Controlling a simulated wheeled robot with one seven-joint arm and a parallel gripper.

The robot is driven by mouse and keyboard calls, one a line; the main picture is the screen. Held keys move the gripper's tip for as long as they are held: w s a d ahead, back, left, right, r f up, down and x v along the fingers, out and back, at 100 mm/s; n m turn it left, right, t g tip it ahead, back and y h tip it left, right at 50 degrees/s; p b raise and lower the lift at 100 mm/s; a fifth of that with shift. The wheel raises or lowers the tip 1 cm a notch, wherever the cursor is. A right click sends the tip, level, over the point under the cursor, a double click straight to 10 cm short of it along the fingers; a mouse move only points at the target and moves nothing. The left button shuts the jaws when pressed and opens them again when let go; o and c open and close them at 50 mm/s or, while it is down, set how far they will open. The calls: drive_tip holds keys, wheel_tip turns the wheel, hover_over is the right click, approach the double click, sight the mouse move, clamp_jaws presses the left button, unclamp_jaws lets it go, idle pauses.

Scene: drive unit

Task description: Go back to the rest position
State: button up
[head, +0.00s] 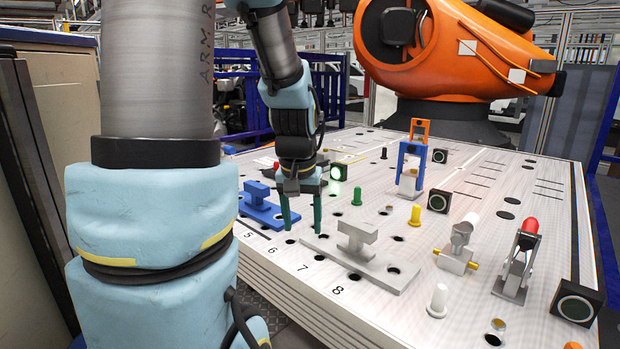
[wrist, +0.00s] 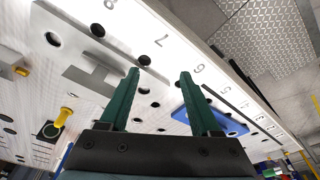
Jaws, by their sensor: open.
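My gripper (head: 302,222) hangs from my arm with its two green fingers pointing down over the near edge of the white work table (head: 330,290). The fingers are apart with nothing between them. They are between a blue block with a handle (head: 263,207) on the left and a grey plate with a T-shaped handle (head: 358,250) on the right. In the wrist view, my gripper (wrist: 160,75) is also open and empty, with the grey plate (wrist: 97,72) on the left and the blue block (wrist: 220,118) on the right. I cannot tell whether the fingertips touch the table.
A green peg (head: 356,196), a yellow peg (head: 415,215) and a white peg (head: 437,301) stand on the table. A lit green button (head: 337,172) is close behind my gripper. Clamps (head: 517,265) stand at the right. A large orange robot (head: 455,50) is behind the table.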

drive_tip(key=s+a+f+n, duration=0.1)
drive_tip(key=s+a+f, duration=0.2)
drive_tip(key=s+a, duration=0.3)
wheel_tip(320, 180, down, 11)
drive_tip(key=s+b, duration=0.1)
drive_tip(key=b, duration=0.9)
drive_tip(key=shift+d+r+g, duration=0.15)
drive_tip(key=shift+d+g, duration=0.15)
drive_tip(key=shift+d, duration=0.15)
